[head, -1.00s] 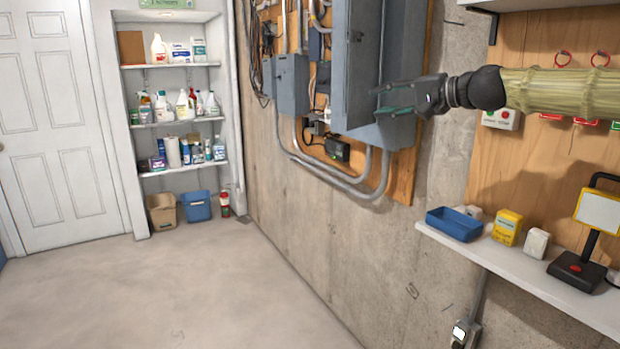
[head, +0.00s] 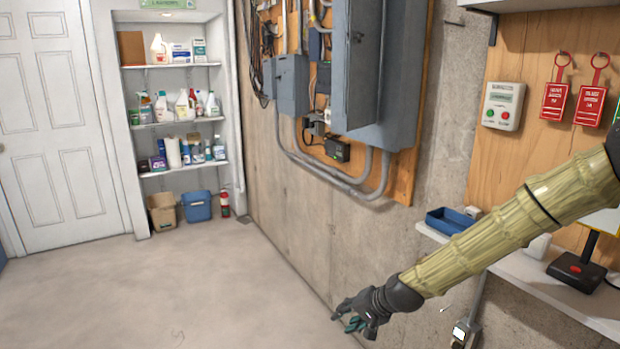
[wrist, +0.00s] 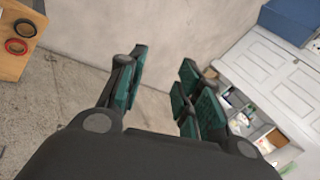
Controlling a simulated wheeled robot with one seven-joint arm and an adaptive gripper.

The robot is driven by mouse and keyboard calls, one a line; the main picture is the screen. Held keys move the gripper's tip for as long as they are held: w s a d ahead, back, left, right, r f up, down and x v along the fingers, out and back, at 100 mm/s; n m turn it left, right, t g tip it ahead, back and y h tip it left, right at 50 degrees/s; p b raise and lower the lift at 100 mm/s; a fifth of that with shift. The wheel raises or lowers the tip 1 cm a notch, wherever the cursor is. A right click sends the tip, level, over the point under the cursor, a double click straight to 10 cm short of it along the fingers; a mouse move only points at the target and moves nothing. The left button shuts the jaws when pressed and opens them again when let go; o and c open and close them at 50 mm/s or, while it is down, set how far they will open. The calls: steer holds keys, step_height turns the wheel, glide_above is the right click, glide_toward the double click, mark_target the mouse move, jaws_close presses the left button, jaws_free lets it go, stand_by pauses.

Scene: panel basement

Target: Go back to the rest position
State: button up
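My gripper (head: 350,322) hangs low in front of the concrete wall, below the level of the shelf at the right, with my arm reaching down to it from the right edge. In the wrist view my gripper (wrist: 160,85) has its two green-padded fingers apart with nothing between them. It touches nothing that I can see. The grey electrical panel (head: 372,70), with its door standing open, is on the wall well above the gripper.
A wall shelf (head: 600,308) at the right carries a blue tray (head: 452,221) and a lamp-like device with a black base (head: 577,271); my arm crosses in front of it. Red tags (head: 556,101) hang above. The floor (head: 180,295) at the left is clear up to the stocked shelves (head: 178,125).

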steer(key=s+d+f+n+g+h, duration=0.2)
steer(key=s+d+f+g+h, duration=0.15)
steer(key=s+f, duration=1.8)
steer(key=s+d+f+n, duration=0.1)
steer(key=s+d, duration=0.2)
steer(key=s, duration=0.4)
steer(key=s+d+f+n+g+h, duration=0.1)
steer(key=s+d+f, duration=0.1)
steer(key=s, duration=0.6)
steer(key=s+d+f+n+g+h, duration=0.1)
steer(key=s+d, duration=0.3)
steer(key=s, duration=0.4)
steer(key=shift+f, duration=0.75)
steer(key=shift+s, duration=0.1)
